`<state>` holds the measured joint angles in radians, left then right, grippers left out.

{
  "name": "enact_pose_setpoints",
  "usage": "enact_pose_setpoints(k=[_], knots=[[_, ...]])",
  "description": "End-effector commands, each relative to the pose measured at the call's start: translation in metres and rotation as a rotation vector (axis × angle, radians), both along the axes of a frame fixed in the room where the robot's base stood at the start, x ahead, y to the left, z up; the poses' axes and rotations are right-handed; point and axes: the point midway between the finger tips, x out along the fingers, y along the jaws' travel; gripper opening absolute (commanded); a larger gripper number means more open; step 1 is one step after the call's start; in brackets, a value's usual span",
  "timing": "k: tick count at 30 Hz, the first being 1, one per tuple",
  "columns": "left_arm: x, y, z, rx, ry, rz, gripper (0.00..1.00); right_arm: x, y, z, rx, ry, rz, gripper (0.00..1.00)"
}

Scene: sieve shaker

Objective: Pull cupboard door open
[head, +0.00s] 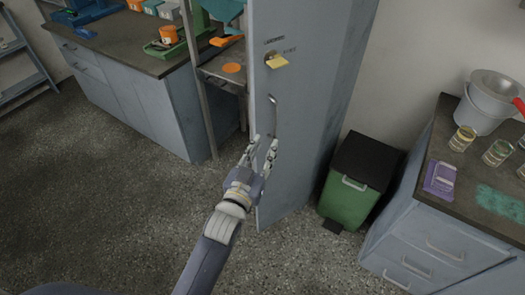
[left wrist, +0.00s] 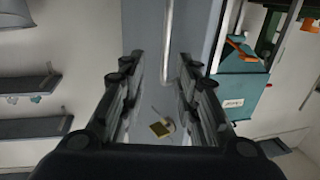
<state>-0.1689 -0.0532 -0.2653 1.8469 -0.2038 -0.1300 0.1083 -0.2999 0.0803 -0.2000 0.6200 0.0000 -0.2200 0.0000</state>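The cupboard door (head: 278,185) is a tall grey-blue panel that looks shut in the head view. Its metal bar handle (head: 273,115) stands upright along the door, and a lock with a yellow tag (head: 277,62) sits above it. My left gripper (head: 265,140) is open in front of the door, near the lower end of the handle. In the left wrist view the handle (left wrist: 168,45) shows between the open fingers, ahead of them, with the tag (left wrist: 161,128) also between them. Nothing is held. My right gripper is not in view.
A green bin (head: 348,198) with a black lid stands right of the cupboard. A workbench (head: 120,40) stands at the left. The speckled floor (head: 90,190) at the left is clear.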

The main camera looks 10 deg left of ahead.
Motion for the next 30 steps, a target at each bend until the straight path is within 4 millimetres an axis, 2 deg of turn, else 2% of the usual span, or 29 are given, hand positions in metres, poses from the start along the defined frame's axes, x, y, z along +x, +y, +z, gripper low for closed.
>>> enact_pose_setpoints(k=[11, 15, 17, 24, 30], knots=[[-0.006, 0.001, 0.000, 0.000, -0.001, 0.000, 0.29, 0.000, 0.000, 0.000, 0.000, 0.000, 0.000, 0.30], [-0.005, 0.004, -0.002, -0.015, 0.008, -0.001, 0.00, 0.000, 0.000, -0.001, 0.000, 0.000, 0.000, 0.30], [-0.002, 0.008, -0.007, -0.044, 0.023, -0.004, 0.00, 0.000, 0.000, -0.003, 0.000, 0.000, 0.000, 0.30], [0.016, 0.039, -0.039, -0.328, 0.169, -0.031, 0.00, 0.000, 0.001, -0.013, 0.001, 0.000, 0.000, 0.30], [0.033, 0.070, -0.056, -0.621, 0.307, -0.058, 0.00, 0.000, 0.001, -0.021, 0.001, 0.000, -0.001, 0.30]])
